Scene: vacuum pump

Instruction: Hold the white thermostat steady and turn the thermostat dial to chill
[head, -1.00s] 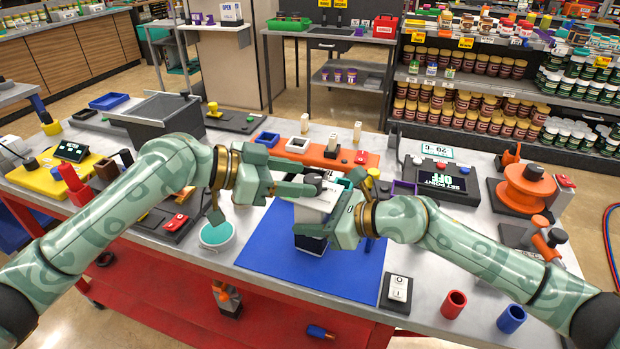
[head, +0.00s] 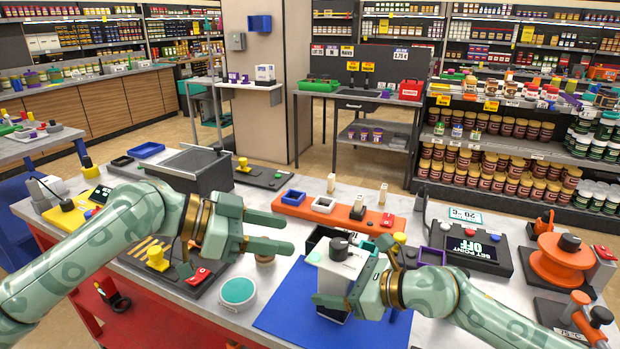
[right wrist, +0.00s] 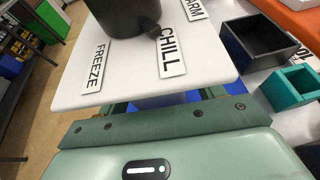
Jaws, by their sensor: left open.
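The white thermostat (head: 347,267) stands upright at the blue mat, with a black dial (head: 339,247) on its white top. In the right wrist view the dial (right wrist: 125,14) has its pointer toward the CHILL label (right wrist: 171,50), between FREEZE and WARM. My right gripper (head: 335,284) is shut on the thermostat's body below the top, one finger across its near side. The top hides much of the fingers in the right wrist view. My left gripper (head: 285,232) is open and empty, left of the dial and apart from it.
A blue mat (head: 283,308) lies under the thermostat. An orange block strip (head: 290,209) is behind, and a SET POINT OFF panel (head: 470,247) is at the right. A round teal-topped pad (head: 238,291) lies at the left. An orange spool (head: 563,265) stands far right.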

